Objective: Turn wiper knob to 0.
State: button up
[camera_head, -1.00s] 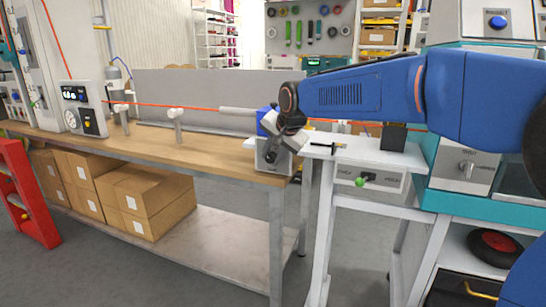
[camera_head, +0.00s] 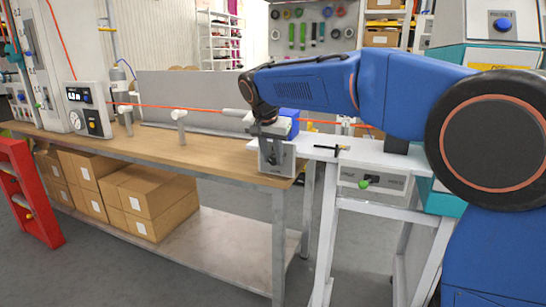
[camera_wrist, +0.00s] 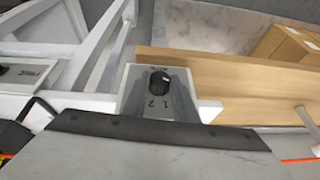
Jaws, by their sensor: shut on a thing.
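The wiper knob (camera_wrist: 159,84) is a small black knob on a pale plate in the wrist view. A light mark shows toward its upper right. The figures 2 and 1 are printed below it, and a marking above it is too small to read. My gripper (camera_wrist: 160,92) is shut on the knob, with a grey finger on each side. There the fingers hide the knob.
The wooden bench (camera_head: 205,158) runs left from the box, with an orange cable (camera_head: 205,109) above it. A white stand (camera_head: 330,153) with a green knob (camera_head: 363,183) is close on the right. Cardboard boxes (camera_head: 148,203) sit on the shelf below.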

jog(key=o, duration=1)
jog(key=shift+o, duration=0.2)
jog(key=v, duration=1.7)
jog(key=shift+s, duration=0.2)
